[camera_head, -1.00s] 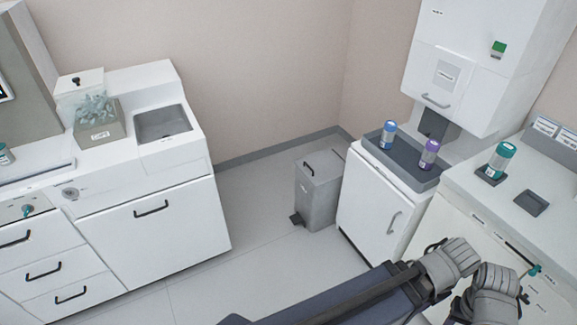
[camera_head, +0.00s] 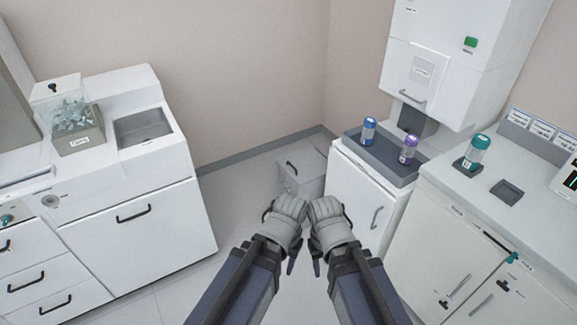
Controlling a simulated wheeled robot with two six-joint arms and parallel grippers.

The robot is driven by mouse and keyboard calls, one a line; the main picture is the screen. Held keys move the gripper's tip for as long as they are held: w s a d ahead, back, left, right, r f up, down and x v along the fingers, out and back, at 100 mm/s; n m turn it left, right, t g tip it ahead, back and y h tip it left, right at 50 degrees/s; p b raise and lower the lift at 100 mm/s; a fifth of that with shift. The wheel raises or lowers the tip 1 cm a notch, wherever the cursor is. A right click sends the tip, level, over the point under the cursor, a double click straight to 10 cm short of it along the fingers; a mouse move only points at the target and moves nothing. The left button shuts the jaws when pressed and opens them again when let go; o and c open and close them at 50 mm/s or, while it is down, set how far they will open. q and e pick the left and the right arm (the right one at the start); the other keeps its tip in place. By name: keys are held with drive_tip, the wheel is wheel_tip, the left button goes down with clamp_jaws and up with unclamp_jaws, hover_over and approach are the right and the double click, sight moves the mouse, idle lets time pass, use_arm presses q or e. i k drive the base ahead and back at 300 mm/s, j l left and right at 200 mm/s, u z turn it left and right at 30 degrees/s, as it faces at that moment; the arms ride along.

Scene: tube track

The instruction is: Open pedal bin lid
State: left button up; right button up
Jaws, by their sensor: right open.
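The grey pedal bin (camera_head: 308,162) stands on the floor in the corner between the cabinets, its lid down. A dark handle shows on the left of its lid. My left gripper (camera_head: 291,205) and right gripper (camera_head: 323,207) are side by side, close together, in front of the bin in the view. They hide its lower part and the pedal. I cannot tell whether either touches the bin. My right gripper is open and holds nothing that I can see. The opening of my left gripper does not show clearly.
A white cabinet with a sink (camera_head: 144,127) and drawers stands at left. A white cabinet (camera_head: 352,203) with a grey tray (camera_head: 380,165) and tubes stands close on the bin's right. A white counter (camera_head: 460,215) lies farther right. Bare floor (camera_head: 235,205) shows left of the bin.

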sight(305, 166)
drive_tip(key=i+j+z, duration=0.15)
drive_tip(key=i, duration=0.35)
drive_tip(key=i+j+z, duration=0.1)
drive_tip(key=i, duration=0.35)
drive_tip(key=i+j+z, duration=0.15)
drive_tip(key=i+j, duration=0.2)
drive_tip(key=i+j+z, duration=0.15)
drive_tip(key=i+j, duration=0.15)
drive_tip(key=i, duration=0.25)
